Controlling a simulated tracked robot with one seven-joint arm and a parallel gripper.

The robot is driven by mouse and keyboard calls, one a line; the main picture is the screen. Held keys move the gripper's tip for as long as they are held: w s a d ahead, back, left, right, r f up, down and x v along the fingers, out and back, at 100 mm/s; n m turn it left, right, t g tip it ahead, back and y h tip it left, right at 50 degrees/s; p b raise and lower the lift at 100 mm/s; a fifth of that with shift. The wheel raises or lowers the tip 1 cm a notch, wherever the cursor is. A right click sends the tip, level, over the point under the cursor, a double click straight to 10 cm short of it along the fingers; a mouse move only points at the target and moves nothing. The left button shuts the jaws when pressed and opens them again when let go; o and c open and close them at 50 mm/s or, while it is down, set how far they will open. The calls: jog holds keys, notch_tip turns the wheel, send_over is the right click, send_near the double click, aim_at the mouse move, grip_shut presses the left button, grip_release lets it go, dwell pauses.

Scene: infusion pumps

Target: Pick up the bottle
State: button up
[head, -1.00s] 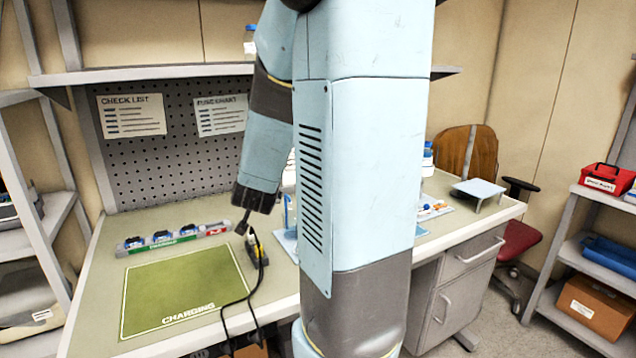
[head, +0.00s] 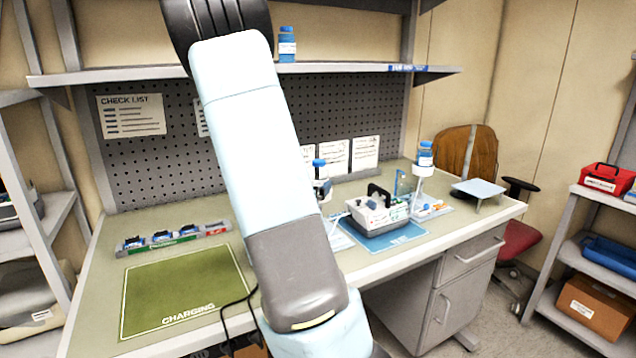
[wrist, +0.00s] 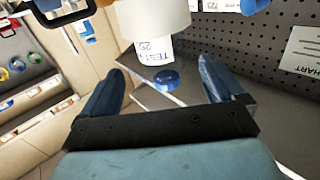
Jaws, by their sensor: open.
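In the head view, a blue-capped bottle (head: 287,45) stands upright on the upper shelf. A second blue-capped bottle (head: 425,157) is on a stand at the bench's right, and a third blue cap (head: 319,164) shows just right of my arm. Which one is meant, I cannot tell. My gripper is out of the head view. In the wrist view my gripper (wrist: 161,68) is open, its two dark blue fingers apart. A blue round thing (wrist: 166,80) shows between them, with a white labelled cylinder (wrist: 155,20) beyond the fingertips. Whether they belong to one bottle is unclear.
A white device with a black handle (head: 378,210) sits on a blue mat on the bench. The green charging mat (head: 185,290) is bare. The shelf (head: 345,69) and the pegboard (head: 150,160) rise behind the bench. A small grey stand (head: 479,188) is at the right end.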

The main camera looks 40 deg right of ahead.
aim_at(320, 175)
jog(key=shift+w+x, duration=0.2)
jog(key=shift+x, duration=3.9)
jog(key=shift+a, duration=0.1)
jog(key=shift+c, duration=0.3)
jog(key=c, duration=1)
jog(key=shift+o, duration=0.2)
